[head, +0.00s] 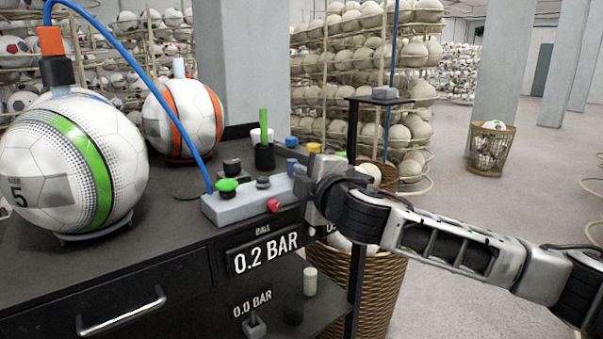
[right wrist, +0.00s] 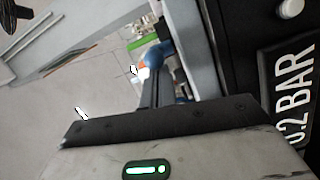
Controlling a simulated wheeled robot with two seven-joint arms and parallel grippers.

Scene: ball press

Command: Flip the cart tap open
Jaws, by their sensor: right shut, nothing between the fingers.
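No part is clearly recognisable as the cart tap. A grey valve block (head: 248,206) lies on the black cart top (head: 165,212), with a green knob (head: 227,185), a dark knob and a red knob (head: 274,205) on it. A small lever-like fitting (head: 254,325) sits under the 0.0 BAR readout. My right gripper (head: 312,172) is at the cart's right edge, beside the block's right end, and hides what lies behind it. It is shut and empty. In the right wrist view its fingers (right wrist: 150,92) point towards a blue part (right wrist: 158,53); contact cannot be told. My left gripper is not in view.
Two footballs, one green-striped (head: 45,165) and one orange-striped (head: 205,118), stand on the cart. A blue hose (head: 150,85) arches to the block. A 0.2 BAR display (head: 265,253) faces front. A wicker basket (head: 375,290) stands at the cart's right.

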